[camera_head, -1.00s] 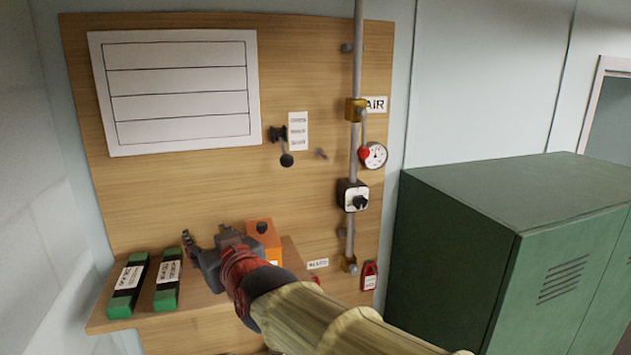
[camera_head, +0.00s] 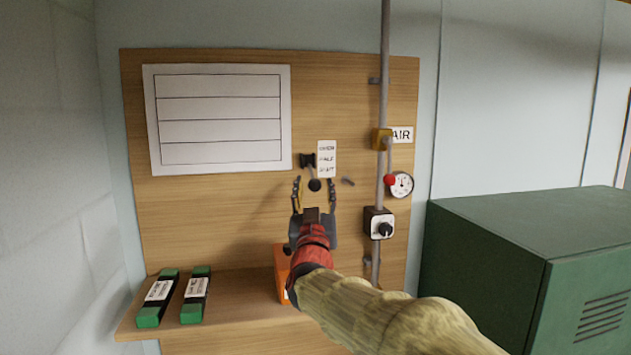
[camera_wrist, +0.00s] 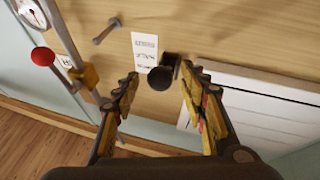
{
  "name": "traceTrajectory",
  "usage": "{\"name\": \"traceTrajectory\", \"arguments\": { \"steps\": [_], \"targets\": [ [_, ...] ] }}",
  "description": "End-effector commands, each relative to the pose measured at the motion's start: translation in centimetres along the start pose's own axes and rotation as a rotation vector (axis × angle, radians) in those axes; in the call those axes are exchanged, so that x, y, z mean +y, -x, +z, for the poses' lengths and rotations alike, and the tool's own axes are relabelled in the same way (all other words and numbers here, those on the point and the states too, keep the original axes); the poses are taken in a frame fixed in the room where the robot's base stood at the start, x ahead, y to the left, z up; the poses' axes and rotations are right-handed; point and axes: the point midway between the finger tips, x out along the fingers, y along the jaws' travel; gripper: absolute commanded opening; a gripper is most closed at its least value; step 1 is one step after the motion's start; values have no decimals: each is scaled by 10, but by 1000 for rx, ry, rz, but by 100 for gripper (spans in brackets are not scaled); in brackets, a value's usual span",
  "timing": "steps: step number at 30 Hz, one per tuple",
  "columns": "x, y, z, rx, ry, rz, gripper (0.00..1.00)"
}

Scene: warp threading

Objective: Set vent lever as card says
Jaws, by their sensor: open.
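The vent lever shows in the head view as a dark pivot block (camera_head: 307,160) with a thin arm hanging down to a round black knob (camera_head: 315,185). A small white label (camera_head: 327,159) with several lines of text, the lowest perhaps "SHUT", is just right of it. A large white card (camera_head: 217,118) with ruled rows, apparently blank, hangs at upper left. My gripper (camera_head: 314,190) is open, its fingers pointing up on either side of the knob. In the wrist view the black knob (camera_wrist: 161,78) lies between and beyond the open fingertips (camera_wrist: 160,86). I cannot tell if they touch it.
A grey pipe (camera_head: 384,110) with a red-knobbed valve, a gauge (camera_head: 400,184) and a rotary switch (camera_head: 379,223) runs right of the lever. A small peg (camera_head: 348,181) sticks out between. Below are a shelf (camera_head: 240,298), green boxes (camera_head: 158,297) and an orange box (camera_head: 283,273).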

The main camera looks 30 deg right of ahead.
Motion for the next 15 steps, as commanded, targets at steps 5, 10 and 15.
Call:
{"name": "traceTrajectory", "arguments": {
  "steps": [5, 10, 15],
  "targets": [
    [0, -17, -1, 1, 1, 0, 43],
    [0, -20, 0, 0, 0, -1, 43],
    [0, -20, 0, 0, 0, -1, 42]
  ]
}}
